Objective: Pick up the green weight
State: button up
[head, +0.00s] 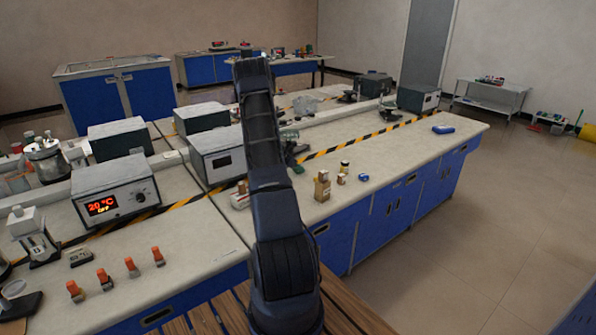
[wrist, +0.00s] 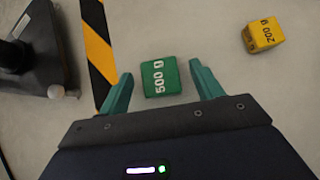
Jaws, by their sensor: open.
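The green weight (wrist: 160,77) is a small block marked "500 g" in white, lying on the pale bench top in the wrist view. My gripper (wrist: 161,71) is open, with one teal finger on the left of the weight and one on the right. How high the fingers are above the bench is hard to tell. In the head view my own arm crosses the bench, and I cannot make out the green weight there.
A yellow weight (wrist: 265,36) marked "200" lies to the right. A black-and-yellow tape strip (wrist: 97,45) runs on the left, with a dark stand (wrist: 35,55) beyond it. In the head view a grey instrument box (head: 218,153) stands left of my arm, and small blocks (head: 322,186) stand right.

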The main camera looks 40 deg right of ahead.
jog(key=shift+d+f, duration=0.45)
jog(key=shift+d, duration=0.05)
jog(key=c, duration=1.4)
jog(key=shift+r, duration=0.1)
